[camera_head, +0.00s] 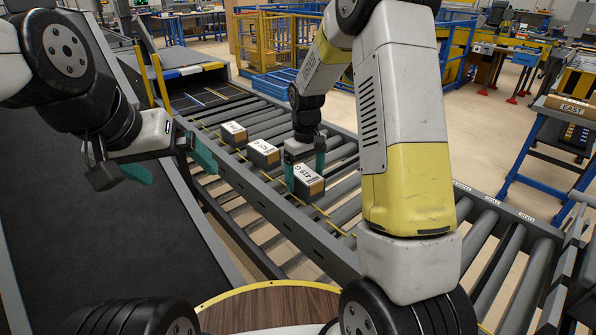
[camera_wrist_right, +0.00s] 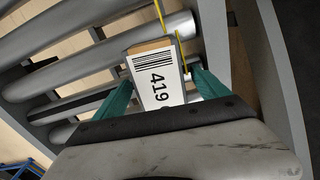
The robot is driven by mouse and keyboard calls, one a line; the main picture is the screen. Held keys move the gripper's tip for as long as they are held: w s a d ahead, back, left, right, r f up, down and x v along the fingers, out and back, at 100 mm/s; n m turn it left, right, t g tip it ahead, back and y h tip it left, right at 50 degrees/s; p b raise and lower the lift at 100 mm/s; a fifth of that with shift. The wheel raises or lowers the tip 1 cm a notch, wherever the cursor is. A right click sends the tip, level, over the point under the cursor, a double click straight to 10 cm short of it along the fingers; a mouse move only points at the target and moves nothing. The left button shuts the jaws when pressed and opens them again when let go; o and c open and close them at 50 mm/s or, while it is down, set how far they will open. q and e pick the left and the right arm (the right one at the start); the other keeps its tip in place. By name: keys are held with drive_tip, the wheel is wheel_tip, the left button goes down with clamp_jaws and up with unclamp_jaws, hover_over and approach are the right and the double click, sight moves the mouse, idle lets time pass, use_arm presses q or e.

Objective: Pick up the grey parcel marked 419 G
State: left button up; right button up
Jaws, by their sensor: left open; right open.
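The parcel marked 419 G (camera_head: 308,180) lies on the roller conveyor in the head view, with a white label on top and a cardboard-brown side. My right gripper (camera_head: 306,176) is open over it, its teal fingers at either side of the parcel. In the right wrist view the parcel (camera_wrist_right: 157,76) shows its barcode and "419" between the two fingers of the right gripper (camera_wrist_right: 163,88); whether the fingers touch it I cannot tell. My left gripper (camera_head: 172,172) is open and empty at the left, over the conveyor's near side.
Two more labelled parcels, a middle one (camera_head: 264,153) and a farther one (camera_head: 234,133), lie on the same rollers up the line. A dark belt (camera_head: 90,225) runs at the left. A blue stand marked EAST (camera_head: 560,117) is at the right.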

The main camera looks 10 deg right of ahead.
clamp_jaws()
idle(0.3)
drive_tip(key=shift+r, duration=0.15)
